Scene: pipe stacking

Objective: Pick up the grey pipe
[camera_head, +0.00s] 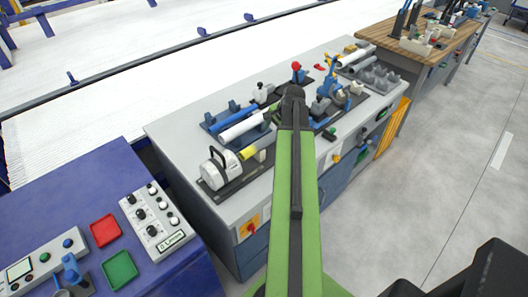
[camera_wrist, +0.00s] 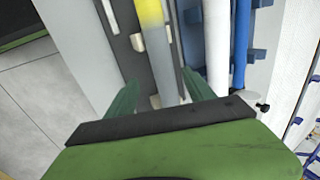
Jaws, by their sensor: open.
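In the wrist view the grey pipe (camera_wrist: 163,65) runs lengthwise between my gripper's fingers, with a bright yellow section (camera_wrist: 151,12) at the top of the picture. My gripper (camera_wrist: 159,82) is open, one green finger on each side of the pipe. I see no contact with it, and the height gap is hard to judge. In the head view the yellow section (camera_head: 249,153) shows on the bench just left of my arm; my arm hides much of that area, and the fingers cannot be made out there.
A white pipe (camera_wrist: 217,50) and a blue pipe (camera_wrist: 241,50) lie right of the grey pipe. On the grey bench (camera_head: 170,130) stand a white cylindrical machine (camera_head: 220,169) and several fixtures beyond my arm. A blue table (camera_head: 75,195) is at left; the floor (camera_head: 440,150) at right is clear.

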